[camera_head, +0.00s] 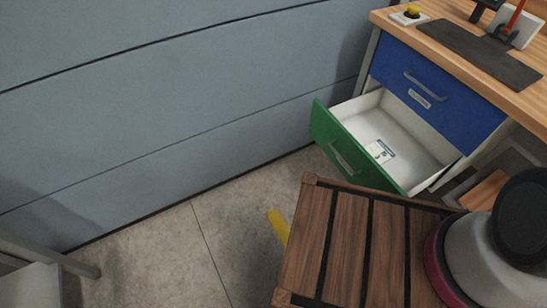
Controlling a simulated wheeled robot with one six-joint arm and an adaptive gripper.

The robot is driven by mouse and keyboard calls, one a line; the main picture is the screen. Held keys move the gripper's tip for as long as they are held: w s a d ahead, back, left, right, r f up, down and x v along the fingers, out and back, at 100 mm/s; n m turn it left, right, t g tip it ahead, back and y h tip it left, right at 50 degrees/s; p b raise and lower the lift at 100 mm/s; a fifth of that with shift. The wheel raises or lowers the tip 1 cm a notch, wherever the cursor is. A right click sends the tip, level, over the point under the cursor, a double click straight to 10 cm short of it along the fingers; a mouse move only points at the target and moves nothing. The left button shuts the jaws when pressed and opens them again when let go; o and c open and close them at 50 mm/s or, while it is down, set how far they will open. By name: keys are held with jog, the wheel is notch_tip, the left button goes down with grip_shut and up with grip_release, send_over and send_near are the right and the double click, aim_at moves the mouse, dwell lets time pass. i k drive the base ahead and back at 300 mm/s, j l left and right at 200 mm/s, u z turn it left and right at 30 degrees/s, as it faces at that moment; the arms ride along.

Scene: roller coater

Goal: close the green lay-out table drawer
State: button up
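The green drawer (326,129) of the lay-out table is pulled out, below a blue drawer (466,114) that is shut. Its green front has a handle (341,160) and a label, and faces the lower left. Inside the white drawer box lies a small white card with print (380,151). The lower right of the green front is close to a slatted wooden top in front of it; I cannot tell if they touch. My gripper is not in view.
A slatted wooden top (335,240) stands in front. A grey-blue panelled wall (170,110) is at left. Concrete floor (160,250) with a yellow strip (279,225) lies between.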

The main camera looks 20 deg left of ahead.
aim_at(343, 131)
jog(key=l+u, duration=0.5)
jog(key=l, duration=0.15)
jog(key=k+l+u, duration=0.15)
jog(key=l+u, duration=0.35)
jog(key=l, duration=0.1)
